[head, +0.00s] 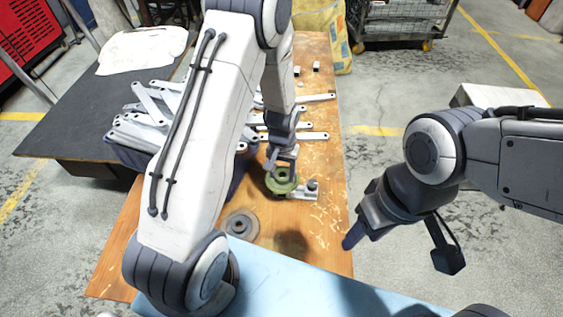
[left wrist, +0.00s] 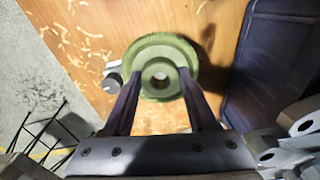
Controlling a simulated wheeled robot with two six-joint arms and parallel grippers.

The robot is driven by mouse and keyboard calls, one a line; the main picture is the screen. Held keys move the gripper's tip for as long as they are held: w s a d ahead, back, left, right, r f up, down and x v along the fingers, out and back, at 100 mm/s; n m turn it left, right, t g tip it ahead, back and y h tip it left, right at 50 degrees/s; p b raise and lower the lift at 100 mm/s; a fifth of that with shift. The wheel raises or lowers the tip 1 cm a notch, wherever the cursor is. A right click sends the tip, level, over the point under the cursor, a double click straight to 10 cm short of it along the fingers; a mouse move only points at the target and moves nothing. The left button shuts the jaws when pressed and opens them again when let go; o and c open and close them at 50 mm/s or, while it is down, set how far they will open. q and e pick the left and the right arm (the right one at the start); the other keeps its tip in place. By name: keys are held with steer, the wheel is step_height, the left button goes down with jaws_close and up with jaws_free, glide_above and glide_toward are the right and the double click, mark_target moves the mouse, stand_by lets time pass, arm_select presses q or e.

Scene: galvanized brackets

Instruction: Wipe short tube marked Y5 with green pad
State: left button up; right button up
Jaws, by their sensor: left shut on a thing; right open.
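My left gripper (head: 284,160) is shut on the green pad (head: 281,184), a round green disc with a raised hub and a centre hole. In the left wrist view the two fingers (left wrist: 158,92) grip the pad (left wrist: 160,50) by its hub. The pad is over the wooden table, beside a galvanized bracket piece (head: 300,194) with a small grey cylinder (head: 313,185). This cylinder also shows left of the pad in the left wrist view (left wrist: 112,82). I cannot read any Y5 mark. My right gripper (head: 402,252) is open and empty, off the table's right side.
A heap of galvanized brackets (head: 145,130) lies at the left, with flat ones (head: 300,136) on the wooden table (head: 325,230). A grey disc (head: 241,225) lies nearer. A blue surface (head: 290,285) covers the front. A dark bin (left wrist: 270,60) stands right of the pad.

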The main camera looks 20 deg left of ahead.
arm_select(q)
steer(key=shift+r+p, duration=0.85)
steer(key=shift+r, duration=0.4)
